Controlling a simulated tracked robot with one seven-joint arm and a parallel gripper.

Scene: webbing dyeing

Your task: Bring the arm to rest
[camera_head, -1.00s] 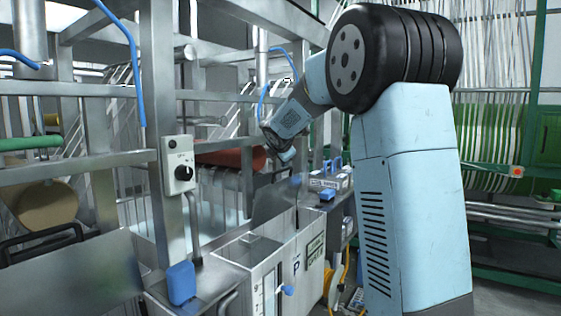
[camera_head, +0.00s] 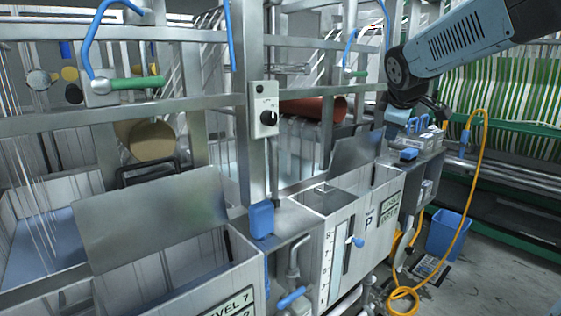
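My arm (camera_head: 462,42) reaches in from the upper right corner, a pale blue-grey link ending in a dark round joint. Below that joint, small dark and pale blue parts (camera_head: 398,116) hang in front of the far end of the machine. My gripper lies somewhere at this end, but its fingers are too small and overlapped to make out. I cannot tell whether it is open or shut, or whether it holds anything.
Steel dye tanks (camera_head: 340,240) with a control box (camera_head: 265,109) and frame posts fill the left and middle. A yellow hose (camera_head: 478,190) loops to the floor near a blue bin (camera_head: 446,235). Green-and-white webbing (camera_head: 520,95) hangs at right.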

